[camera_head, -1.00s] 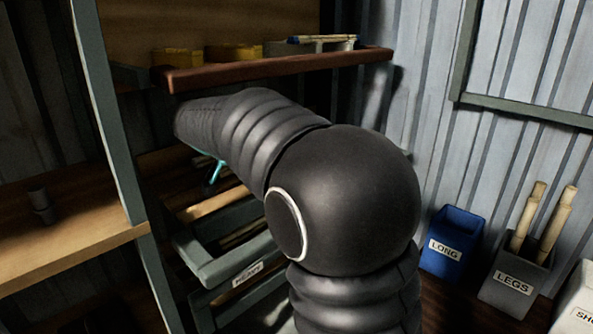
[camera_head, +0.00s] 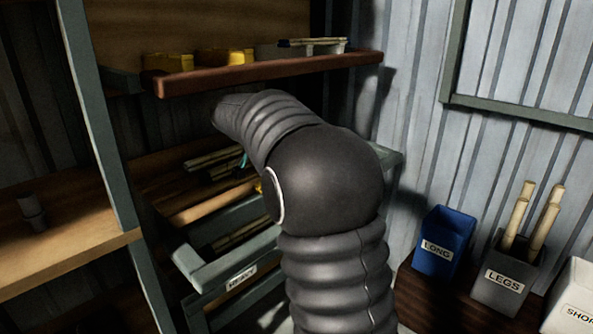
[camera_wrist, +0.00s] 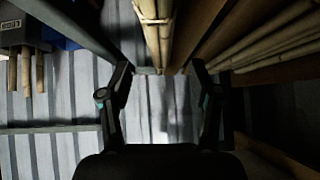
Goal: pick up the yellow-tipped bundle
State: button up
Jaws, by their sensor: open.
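My gripper (camera_wrist: 161,72) is open in the wrist view, its two dark fingers spread apart. A bundle of tan rattan poles (camera_wrist: 158,30) with a pale tie lies ahead, in line with the gap between the fingers. More poles (camera_wrist: 275,40) lie to its right. In the head view my arm hides most of my gripper; a small teal part shows beside a bundle of poles (camera_head: 215,160) on the rack. A small yellow spot (camera_head: 258,186) shows at the arm's edge, perhaps the yellow tip. I cannot tell which wrist-view poles have yellow tips.
A red-brown shelf (camera_head: 270,72) with yellow boxes (camera_head: 225,57) overhangs the rack. A labelled grey rack tier (camera_head: 235,262) stands below. Blue LONG bin (camera_head: 443,245) and grey LEGS bin (camera_head: 505,275) stand right. A grey post (camera_head: 100,130) stands left.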

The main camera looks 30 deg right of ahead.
jog(key=shift+w+d, duration=0.15)
jog(key=shift+d, duration=0.25)
jog(key=x, duration=0.5)
jog(key=shift+w+d, duration=0.1)
jog(key=shift+d, duration=0.1)
grip_shut()
